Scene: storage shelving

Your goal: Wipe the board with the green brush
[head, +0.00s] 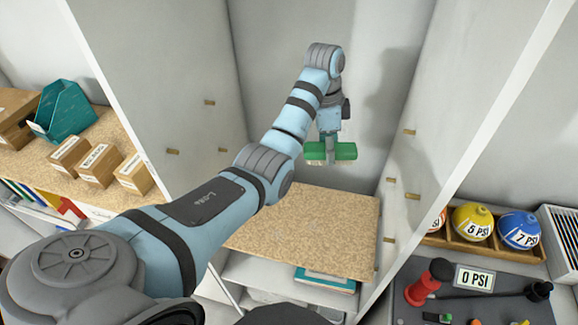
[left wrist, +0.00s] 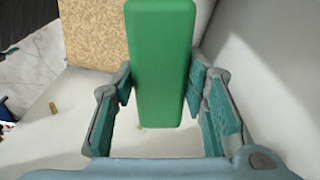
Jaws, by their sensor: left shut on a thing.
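The green brush (head: 345,152) is a green block, held by my left gripper (head: 331,146) deep inside the shelving bay. In the left wrist view the brush (left wrist: 160,60) lies between the teal finger pads of my left gripper (left wrist: 165,98), which is shut on it. The speckled tan board (head: 315,232) is a shelf in the bay, below and in front of the brush in the head view. The brush appears raised clear of the board. A corner of the board (left wrist: 95,35) shows in the left wrist view. My right gripper is not in view.
Tall white side panels with small pegs (head: 410,132) flank the bay. Left, another shelf holds cardboard boxes (head: 97,163) and a teal file holder (head: 65,110). Right are yellow (head: 472,222) and blue (head: 519,230) balls and a grey surface with a pump (head: 428,284). The board's top looks uncluttered.

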